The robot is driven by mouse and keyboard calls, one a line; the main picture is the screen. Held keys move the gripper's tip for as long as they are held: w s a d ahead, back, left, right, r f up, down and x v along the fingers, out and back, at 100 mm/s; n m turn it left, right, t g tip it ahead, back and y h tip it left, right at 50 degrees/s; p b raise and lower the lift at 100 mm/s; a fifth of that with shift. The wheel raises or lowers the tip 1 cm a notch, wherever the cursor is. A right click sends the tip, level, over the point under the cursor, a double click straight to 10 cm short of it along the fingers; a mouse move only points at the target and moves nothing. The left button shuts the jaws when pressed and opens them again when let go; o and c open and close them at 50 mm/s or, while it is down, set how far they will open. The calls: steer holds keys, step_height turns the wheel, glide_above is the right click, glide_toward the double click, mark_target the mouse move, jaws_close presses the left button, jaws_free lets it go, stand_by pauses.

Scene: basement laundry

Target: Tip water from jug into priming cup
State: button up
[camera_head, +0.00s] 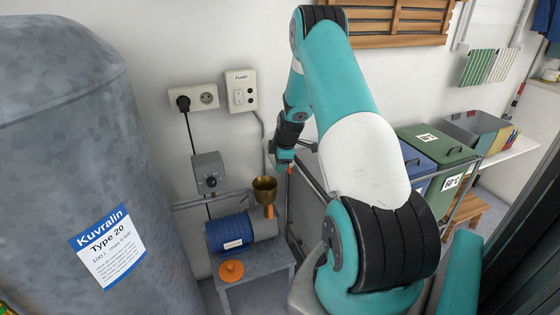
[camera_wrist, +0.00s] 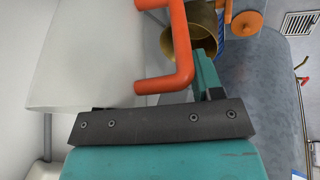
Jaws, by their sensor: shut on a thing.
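The jug (camera_wrist: 95,60) is a pale, whitish vessel with an orange handle (camera_wrist: 181,45), at the left and middle of the wrist view. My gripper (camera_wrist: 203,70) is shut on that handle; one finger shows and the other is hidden. In the head view my gripper (camera_head: 285,163) is just right of and above the brass priming cup (camera_head: 264,184), with only a bit of orange showing at its tip. The cup stands open-topped on the blue pump (camera_head: 228,233). It shows beyond the handle in the wrist view (camera_wrist: 205,25). I cannot tell the jug's tilt, the water or the cup's contents.
A large grey tank (camera_head: 60,150) fills the left. A control box (camera_head: 209,172) and sockets (camera_head: 194,97) are on the wall. Lidded bins (camera_head: 437,150) stand at right.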

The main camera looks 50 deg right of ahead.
step_height(320, 180, down, 2)
steer(key=h+b, duration=0.1)
steer(key=b, duration=0.1)
steer(key=h+b, duration=0.2)
steer(key=shift+d+f+n, duration=0.1)
steer(key=shift+f+n, duration=0.15)
steer(key=shift+n, duration=0.05)
steer(key=shift+f+t+h+b, duration=0.4)
steer(key=shift+f+h+b, duration=0.9)
steer(key=shift+b, duration=1.95)
steer(key=shift+f+n+t+h+b, duration=0.25)
steer(key=shift+h+b, duration=0.6)
steer(key=shift+b, duration=1.5)
steer(key=shift+f+n+t+h+b, duration=0.1)
steer(key=shift+f+n+h+b, duration=0.2)
steer(key=shift+h+b, duration=1.3)
steer(key=shift+a+r+n+h+b, duration=0.1)
steer(key=shift+a+n+h+b, duration=0.4)
steer(key=shift+b, duration=3.05)
steer(key=shift+a+r+t+h+b, duration=0.25)
steer(key=shift+t+h+b, duration=0.5)
steer(key=shift+b, duration=1.45)
steer(key=shift+r, duration=0.15)
steer(key=shift+s+p, duration=0.1)
steer(key=shift+p, duration=0.4)
